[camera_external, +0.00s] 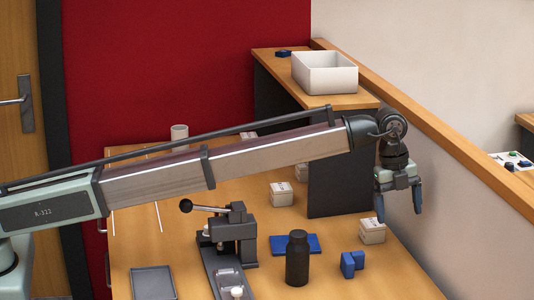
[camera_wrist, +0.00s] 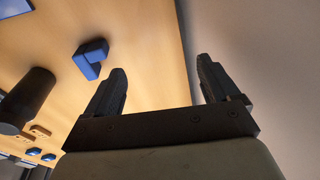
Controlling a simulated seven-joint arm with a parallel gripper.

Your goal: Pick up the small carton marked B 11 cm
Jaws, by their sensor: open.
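Several small white cartons with dark print stand on the table in the external view. One carton (camera_external: 372,230) is near the right edge, just left of and below my gripper (camera_external: 399,215). The print is too small to tell which is marked B 11 cm. My gripper is open and empty, pointing down above the table's right side. In the wrist view its two fingers (camera_wrist: 163,67) are spread apart, with no carton visible between or near them.
A blue block (camera_external: 352,264) and black bottle (camera_external: 298,258) stand near the front, by a blue mat (camera_external: 296,244). A lever press (camera_external: 232,236) is further left. A white bin (camera_external: 324,73) sits on the raised shelf. A wall (camera_external: 470,210) is close on the right.

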